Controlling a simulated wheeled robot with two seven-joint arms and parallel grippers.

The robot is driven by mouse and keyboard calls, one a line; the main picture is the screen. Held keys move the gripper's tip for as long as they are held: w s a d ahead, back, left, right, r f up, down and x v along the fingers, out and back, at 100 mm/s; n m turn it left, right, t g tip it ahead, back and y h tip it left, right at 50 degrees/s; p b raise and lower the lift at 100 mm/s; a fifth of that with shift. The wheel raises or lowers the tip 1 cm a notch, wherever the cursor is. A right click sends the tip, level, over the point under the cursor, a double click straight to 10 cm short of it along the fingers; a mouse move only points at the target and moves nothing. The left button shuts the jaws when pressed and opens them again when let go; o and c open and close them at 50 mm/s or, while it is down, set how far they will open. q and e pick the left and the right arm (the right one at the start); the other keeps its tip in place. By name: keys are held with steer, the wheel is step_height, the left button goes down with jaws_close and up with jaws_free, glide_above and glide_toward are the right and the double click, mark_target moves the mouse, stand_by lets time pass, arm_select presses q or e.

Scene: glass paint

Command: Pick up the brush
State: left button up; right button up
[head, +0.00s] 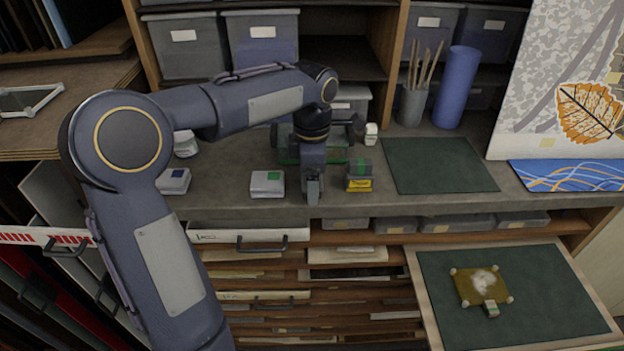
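Several thin wooden sticks that look like brush handles (424,66) stand upright in a grey cup (411,105) at the back of the counter. I cannot make out bristles. No other brush is clearly visible. My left arm reaches in from the lower left, and my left gripper (313,190) points down near the counter's front edge. It is left of and in front of the cup, well apart from it. Its fingers look close together, but I cannot tell whether they are shut. My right gripper is out of view.
Small boxes, one grey with a green patch (267,184) and one yellow and grey (359,176), flank my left gripper. A blue roll (456,88) stands beside the cup. A green mat (438,166) lies clear. A pulled-out board (535,318) holds a small yellowish piece (480,286).

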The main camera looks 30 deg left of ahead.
arm_select(q)
steer(key=c, duration=1.1)
steer(key=shift+o, duration=0.2)
steer(key=shift+r, duration=0.1)
